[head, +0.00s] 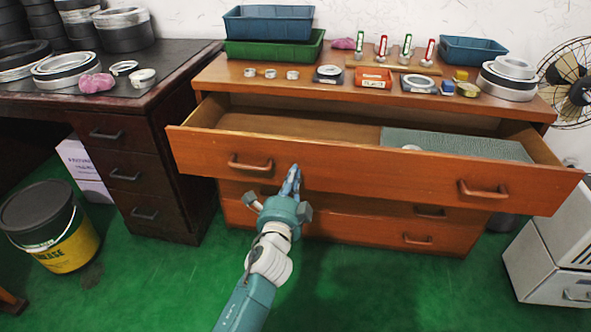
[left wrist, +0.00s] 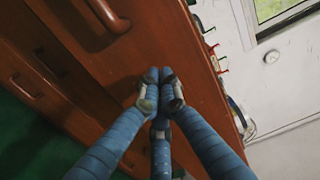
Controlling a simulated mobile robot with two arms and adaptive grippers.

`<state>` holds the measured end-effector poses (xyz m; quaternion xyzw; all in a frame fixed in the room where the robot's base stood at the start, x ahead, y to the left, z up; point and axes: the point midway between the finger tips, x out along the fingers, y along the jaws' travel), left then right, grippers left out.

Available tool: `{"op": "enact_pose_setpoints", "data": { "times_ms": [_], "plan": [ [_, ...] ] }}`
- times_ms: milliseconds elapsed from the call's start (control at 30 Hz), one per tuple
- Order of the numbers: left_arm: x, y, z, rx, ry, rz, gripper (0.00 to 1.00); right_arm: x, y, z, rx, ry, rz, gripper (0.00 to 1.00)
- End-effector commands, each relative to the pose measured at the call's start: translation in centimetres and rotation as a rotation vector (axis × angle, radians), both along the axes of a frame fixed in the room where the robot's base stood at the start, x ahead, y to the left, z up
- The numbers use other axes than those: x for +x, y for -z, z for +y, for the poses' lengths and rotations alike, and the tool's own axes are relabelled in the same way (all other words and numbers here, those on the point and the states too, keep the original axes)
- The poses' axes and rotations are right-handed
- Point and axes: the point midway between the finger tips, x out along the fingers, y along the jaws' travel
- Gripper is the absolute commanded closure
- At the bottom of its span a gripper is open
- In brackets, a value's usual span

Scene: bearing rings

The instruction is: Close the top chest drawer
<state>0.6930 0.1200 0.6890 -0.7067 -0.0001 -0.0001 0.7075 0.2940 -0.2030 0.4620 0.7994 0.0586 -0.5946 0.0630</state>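The top chest drawer (head: 362,178) is pulled well out of the wooden chest (head: 520,105) in the head view. Its front has two curved handles, left (head: 250,165) and right (head: 484,190). My left gripper (head: 292,176) is in front of the drawer front, a little right of the left handle. In the left wrist view, the fingertips of my left gripper (left wrist: 160,82) are together with nothing between them, over the reddish wood front, with a handle (left wrist: 105,14) above. I cannot tell whether they touch the wood. My right gripper is not in view.
A grey-green speckled piece (head: 455,143) lies in the drawer's right part. The lower drawers look shut. Bins, rings and small items stand on the chest top. A dark desk (head: 150,95) and a grease bucket (head: 50,225) are left; a white cabinet (head: 550,260) is right.

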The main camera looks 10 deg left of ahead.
Motion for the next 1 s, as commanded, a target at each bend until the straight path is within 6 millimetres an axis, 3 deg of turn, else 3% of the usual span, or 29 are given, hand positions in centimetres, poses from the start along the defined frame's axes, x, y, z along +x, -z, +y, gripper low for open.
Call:
{"op": "enact_pose_setpoints", "data": {
  "times_ms": [200,767,900,1000],
  "plan": [
    [2.7,0.1,0.0,-0.001,0.0,0.0,1.0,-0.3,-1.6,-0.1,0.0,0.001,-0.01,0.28],
    [3.4,0.1,0.0,-0.001,0.0,0.0,1.0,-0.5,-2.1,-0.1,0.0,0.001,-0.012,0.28],
    [4.5,0.2,0.0,0.0,0.0,0.0,1.0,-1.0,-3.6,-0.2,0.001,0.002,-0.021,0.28],
    [5.8,0.2,0.0,-0.001,0.0,-0.002,1.0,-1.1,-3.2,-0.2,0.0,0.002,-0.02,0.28]
  ]
}}
